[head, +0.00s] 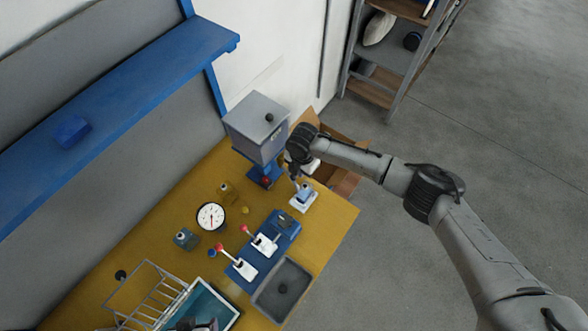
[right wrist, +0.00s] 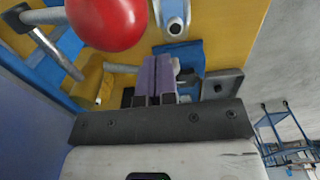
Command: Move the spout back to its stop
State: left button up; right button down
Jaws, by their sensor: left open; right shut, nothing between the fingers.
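A grey hopper box (head: 263,127) with a dark knob on its lid stands on a blue stand at the back of the yellow bench. A red ball knob (head: 265,181) shows low on this stand; a large red ball (right wrist: 108,18) also looms in the right wrist view. I cannot clearly pick out the spout itself. My right gripper (head: 297,178) is beside the stand, partly hidden by its wrist. In the right wrist view its purple fingers (right wrist: 157,72) are shut and empty, below the red ball and apart from it. My left gripper (head: 194,325) is open, cut off at the bottom edge.
Two lever switches on white plates (head: 264,244) sit on a blue base near a grey tray (head: 283,290). A dial gauge (head: 211,216), a wire rack (head: 150,292) and a teal-lined bin (head: 205,303) stand to the left. A blue shelf (head: 120,85) overhangs the back.

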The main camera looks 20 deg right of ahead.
jog(key=shift+s+a+p, duration=0.45)
jog(key=shift+a, duration=0.1)
jog(key=shift+a, duration=0.1)
jog(key=shift+s+a, duration=0.15)
jog(key=shift+a, duration=0.15)
jog(key=shift+s+a+p, duration=0.1)
jog(key=shift+a+p, duration=0.15)
jog(key=shift+p, duration=0.15)
